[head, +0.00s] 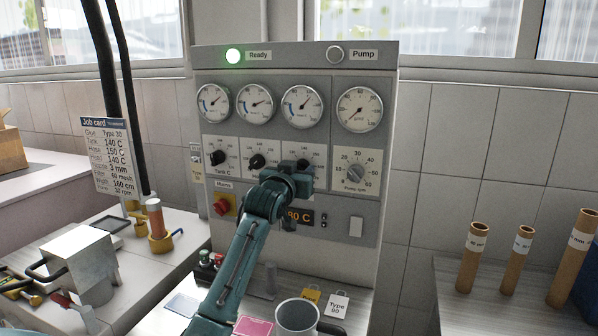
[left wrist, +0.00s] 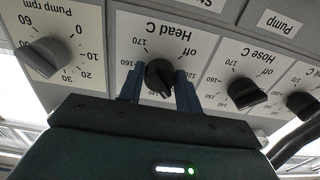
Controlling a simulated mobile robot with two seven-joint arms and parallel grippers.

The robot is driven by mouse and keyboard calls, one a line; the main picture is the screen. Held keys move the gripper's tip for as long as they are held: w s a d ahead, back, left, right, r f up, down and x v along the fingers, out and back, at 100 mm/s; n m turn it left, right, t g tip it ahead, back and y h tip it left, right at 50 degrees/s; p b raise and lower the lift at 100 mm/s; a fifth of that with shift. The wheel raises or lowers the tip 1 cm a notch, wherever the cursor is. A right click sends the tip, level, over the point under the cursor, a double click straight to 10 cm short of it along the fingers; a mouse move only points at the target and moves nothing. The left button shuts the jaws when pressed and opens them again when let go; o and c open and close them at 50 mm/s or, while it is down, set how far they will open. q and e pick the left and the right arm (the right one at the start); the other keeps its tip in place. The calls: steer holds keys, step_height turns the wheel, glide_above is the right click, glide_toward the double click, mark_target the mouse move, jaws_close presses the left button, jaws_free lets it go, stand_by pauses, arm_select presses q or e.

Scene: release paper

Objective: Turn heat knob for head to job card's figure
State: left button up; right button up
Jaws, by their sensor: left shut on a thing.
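Which figure the knob points to is hard to tell. In the head view my left gripper (head: 303,168) covers most of that dial. The job card (head: 105,155) stands at the left; its small print lists tank, hose and head, and the head line seems to read 140 C. My right gripper is not in view.
The hose knob (left wrist: 246,93) and pump knob (left wrist: 43,57) flank the head dial. An orange display (head: 298,216) is partly hidden by my arm. A red mains switch (head: 222,205) is at lower left. A mug (head: 297,315) and tags stand below.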

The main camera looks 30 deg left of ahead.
arm_select(q)
steer(key=m, duration=0.4)
steer(key=shift+m, duration=2.5)
steer(key=o, duration=1)
steer(key=shift+c, duration=0.2)
